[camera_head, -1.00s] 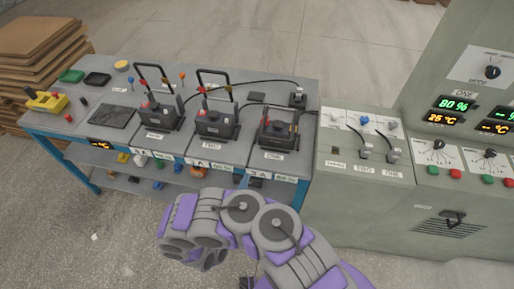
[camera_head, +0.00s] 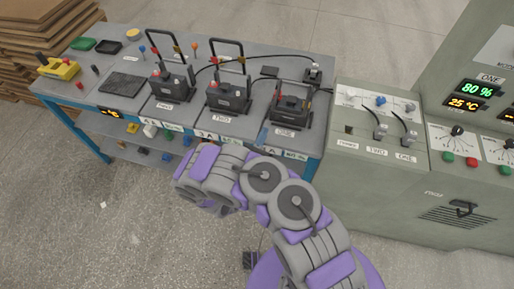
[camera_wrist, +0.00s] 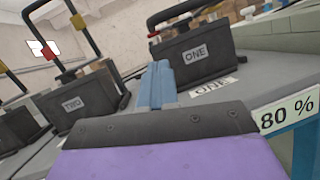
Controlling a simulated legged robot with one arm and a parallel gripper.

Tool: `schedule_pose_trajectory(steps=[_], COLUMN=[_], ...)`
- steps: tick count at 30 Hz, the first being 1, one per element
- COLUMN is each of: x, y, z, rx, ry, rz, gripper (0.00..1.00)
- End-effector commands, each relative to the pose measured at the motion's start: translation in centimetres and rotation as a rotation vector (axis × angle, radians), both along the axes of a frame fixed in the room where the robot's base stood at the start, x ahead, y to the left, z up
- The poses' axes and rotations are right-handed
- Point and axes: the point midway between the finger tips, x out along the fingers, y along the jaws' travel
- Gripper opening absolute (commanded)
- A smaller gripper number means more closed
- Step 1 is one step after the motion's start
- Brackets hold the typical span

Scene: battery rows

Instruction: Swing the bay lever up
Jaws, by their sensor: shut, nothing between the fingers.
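Three black batteries stand in bays on the bench. Battery ONE (camera_head: 291,110) is the right one, and its black lever (camera_head: 295,84) sits lower than the tall upright levers of battery TWO (camera_head: 228,98) and of the left battery (camera_head: 172,84). In the wrist view, battery ONE (camera_wrist: 196,57) is just beyond my gripper (camera_wrist: 156,72), with its lever (camera_wrist: 172,14) arching above it. My gripper's blue fingers are together and empty, in front of battery ONE near its bench label. No contact with the lever shows. In the head view my arm hides part of the bench front.
A grey console (camera_head: 375,170) with plugs and switches adjoins the bench on the right. A taller panel shows 80 % and 25 °C displays. A yellow tool (camera_head: 58,68) and dark pad (camera_head: 122,84) lie at bench left. A lower shelf holds small items.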

Motion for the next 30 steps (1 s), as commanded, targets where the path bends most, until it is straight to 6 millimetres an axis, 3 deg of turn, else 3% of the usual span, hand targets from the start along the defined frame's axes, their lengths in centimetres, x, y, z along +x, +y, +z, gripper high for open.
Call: schedule_pose_trajectory(steps=[3, 13, 30], x=[1.5, 2.3, 2.5], y=[-0.8, -1.8, -1.9], z=[0.9, 3.5, 4.1], rx=[0.0, 0.001, 0.001], ry=[-0.004, -0.001, 0.002], rz=[0.0, -0.001, -0.001], gripper=[0.0, 0.0, 0.0])
